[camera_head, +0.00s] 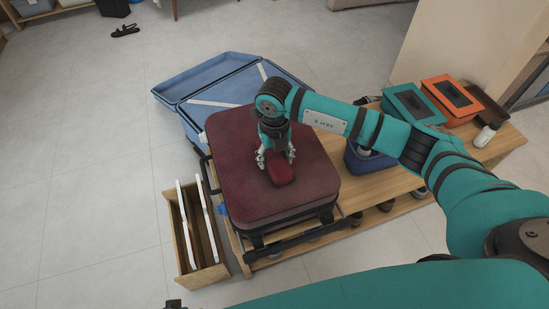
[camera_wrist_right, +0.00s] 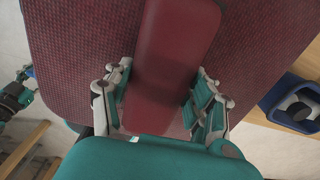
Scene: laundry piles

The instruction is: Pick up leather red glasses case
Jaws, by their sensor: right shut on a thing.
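The leather red glasses case (camera_head: 281,171) is a dark red, rounded block on top of the maroon suitcase (camera_head: 235,140). In the right wrist view, the case (camera_wrist_right: 172,55) runs lengthwise between the fingers. My right gripper (camera_head: 276,158) reaches down from above and is shut on the case, one finger on each long side. Its fingers also show in the right wrist view (camera_wrist_right: 160,100). I cannot tell whether the case still touches the suitcase. What looks like part of my left gripper (camera_wrist_right: 14,97) shows at the wrist view's left edge, too cut off to read.
The suitcase lies on a wooden bench (camera_head: 370,187). An open blue suitcase (camera_head: 215,85) is behind it. A wooden crate with white panels (camera_head: 186,245) stands at the left. A blue bin (camera_head: 362,163), teal box (camera_head: 412,103) and orange box (camera_head: 452,98) are right.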

